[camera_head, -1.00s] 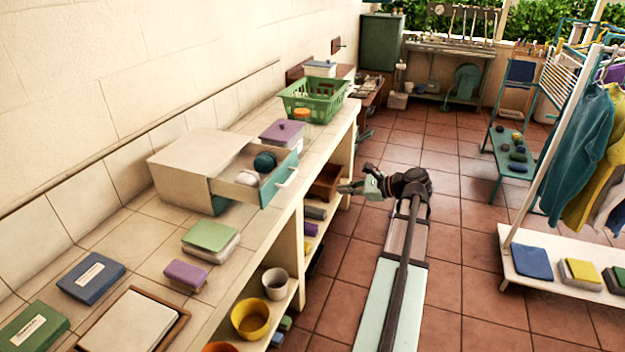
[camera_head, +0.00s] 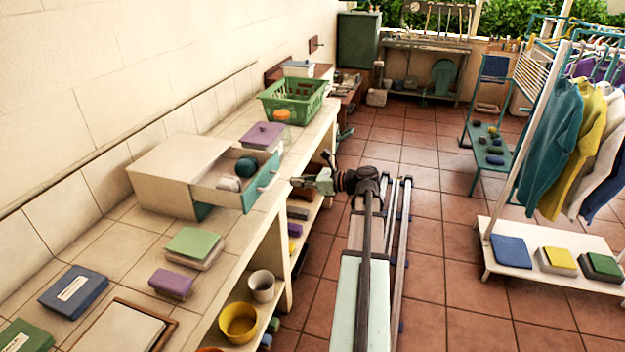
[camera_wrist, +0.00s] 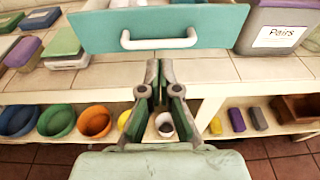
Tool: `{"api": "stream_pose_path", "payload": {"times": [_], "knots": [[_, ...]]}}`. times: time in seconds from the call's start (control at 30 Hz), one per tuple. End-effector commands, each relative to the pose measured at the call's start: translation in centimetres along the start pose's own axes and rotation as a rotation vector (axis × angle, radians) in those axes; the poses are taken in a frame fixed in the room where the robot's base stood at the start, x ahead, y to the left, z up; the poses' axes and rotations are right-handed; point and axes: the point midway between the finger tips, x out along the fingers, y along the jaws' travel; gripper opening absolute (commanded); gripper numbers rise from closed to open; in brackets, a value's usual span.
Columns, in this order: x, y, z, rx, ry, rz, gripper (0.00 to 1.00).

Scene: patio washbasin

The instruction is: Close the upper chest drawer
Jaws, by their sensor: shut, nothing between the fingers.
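The small chest (camera_head: 165,170) stands on the tiled counter against the wall. Its upper drawer (camera_head: 250,184) is pulled out toward the aisle, with a teal front and a white handle (camera_head: 268,181). A grey-white ball and a dark teal ball lie inside the drawer. In the wrist view the teal drawer front (camera_wrist: 215,30) and its white handle (camera_wrist: 160,40) are ahead, above the fingertips in the picture. My gripper (camera_head: 297,182) is shut and empty, just in front of the drawer front and apart from it. Its closed fingers show in the wrist view (camera_wrist: 160,70).
A purple-lidded box (camera_head: 262,138) stands close beyond the drawer, and a green basket (camera_head: 292,105) farther along. Under the counter are shelves with bowls (camera_head: 238,321). A clothes rack (camera_head: 520,160) stands right.

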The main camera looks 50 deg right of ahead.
Motion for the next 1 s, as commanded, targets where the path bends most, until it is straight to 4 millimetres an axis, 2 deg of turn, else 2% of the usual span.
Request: {"api": "stream_pose_path", "payload": {"times": [0.1, 0.33, 0.5, 1.0], "knots": [[2.1, 0.0, 0.2, 0.001, 0.000, 0.002, 0.00], [4.6, 0.0, 0.1, 0.000, 0.000, 0.001, 0.00], [5.2, 0.0, 0.0, 0.000, 0.000, 0.000, 0.00], [5.1, -0.5, 0.0, 0.002, 0.000, -0.012, 0.00]]}}
